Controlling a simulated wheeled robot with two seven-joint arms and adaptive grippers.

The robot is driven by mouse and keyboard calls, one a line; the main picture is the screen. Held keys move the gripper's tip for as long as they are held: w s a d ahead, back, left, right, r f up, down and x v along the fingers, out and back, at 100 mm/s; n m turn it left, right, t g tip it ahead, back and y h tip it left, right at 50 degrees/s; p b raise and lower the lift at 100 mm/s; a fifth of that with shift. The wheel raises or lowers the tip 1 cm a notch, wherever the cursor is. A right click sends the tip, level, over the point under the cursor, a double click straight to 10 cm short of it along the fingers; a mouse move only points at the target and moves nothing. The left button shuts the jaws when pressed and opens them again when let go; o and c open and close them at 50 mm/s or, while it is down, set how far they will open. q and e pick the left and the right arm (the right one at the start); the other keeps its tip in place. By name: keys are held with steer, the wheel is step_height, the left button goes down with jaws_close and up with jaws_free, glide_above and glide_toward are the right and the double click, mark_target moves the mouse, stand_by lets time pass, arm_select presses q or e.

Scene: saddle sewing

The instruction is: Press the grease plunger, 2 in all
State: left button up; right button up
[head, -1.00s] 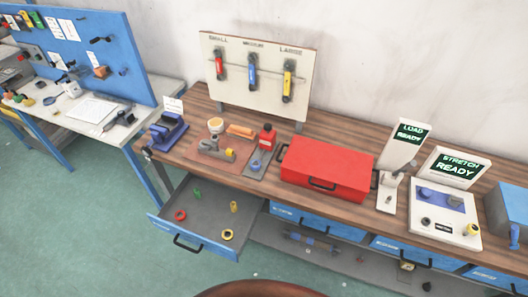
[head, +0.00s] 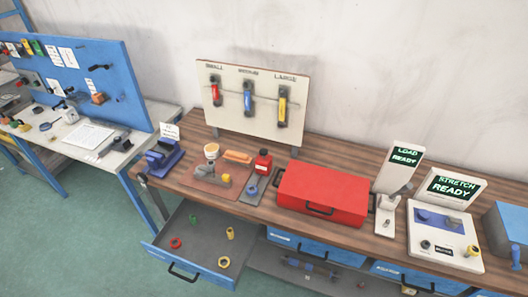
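No part carries a readable grease label. A small red unit with a dark top (head: 263,160) stands upright on a grey plate on the wooden bench; it may be the grease plunger, but I cannot tell for sure. A blue round piece (head: 253,190) lies on the front of that plate. Left of it, a brown board (head: 204,182) bears a white cup with an orange-brown top (head: 211,152), a grey fitting with a yellow end and an orange block (head: 238,156). Neither of my grippers is in view.
A red toolbox (head: 322,192) stands right of the grey plate. A blue clamp-like device (head: 163,155) stands at the bench's left end. An open drawer (head: 205,249) with several small rings and pieces juts out in front. LOAD and STRETCH displays (head: 455,187) read READY.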

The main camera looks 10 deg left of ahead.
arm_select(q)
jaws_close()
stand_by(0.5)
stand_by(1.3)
